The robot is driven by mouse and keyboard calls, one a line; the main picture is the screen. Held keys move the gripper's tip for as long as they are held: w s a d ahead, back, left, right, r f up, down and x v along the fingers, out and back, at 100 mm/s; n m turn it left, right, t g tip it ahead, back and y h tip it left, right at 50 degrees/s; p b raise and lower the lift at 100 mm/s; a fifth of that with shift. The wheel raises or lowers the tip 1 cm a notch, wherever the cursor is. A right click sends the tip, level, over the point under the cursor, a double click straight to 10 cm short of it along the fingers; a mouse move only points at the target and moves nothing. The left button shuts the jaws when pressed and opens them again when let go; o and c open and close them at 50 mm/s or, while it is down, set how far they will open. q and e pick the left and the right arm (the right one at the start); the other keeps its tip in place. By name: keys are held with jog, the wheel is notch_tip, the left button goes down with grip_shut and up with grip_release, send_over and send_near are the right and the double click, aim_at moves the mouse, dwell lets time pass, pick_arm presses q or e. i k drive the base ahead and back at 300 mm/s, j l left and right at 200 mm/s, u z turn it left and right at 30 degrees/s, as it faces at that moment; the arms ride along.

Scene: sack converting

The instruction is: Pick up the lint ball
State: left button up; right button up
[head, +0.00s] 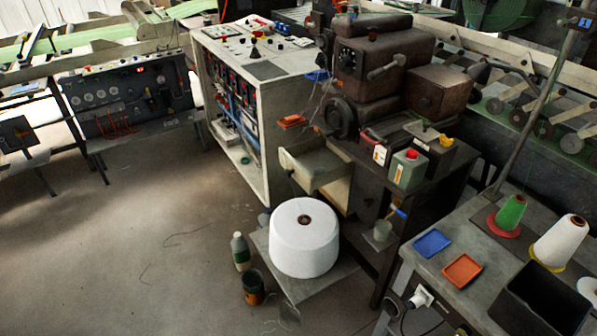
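I cannot clearly make out a lint ball. A small pale, blurred tuft (289,311) shows at the front edge of the low platform (335,282), too indistinct to identify. Thin dark thread scraps (180,238) lie on the floor to the left. Neither of my grippers is in view.
A large white thread cone (304,245) stands on the low platform. A bottle (241,252) and a dark pot (254,288) stand left of it. A machine bench (440,185) and a table (425,268) with trays and spools are at right. Floor (120,270) at left is open.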

aim_at(318, 170)
jog(key=i+j+z, duration=0.65)
jog(key=j, duration=0.35)
jog(key=i+j+z, duration=0.45)
jog(key=j, duration=0.35)
jog(key=k, duration=0.05)
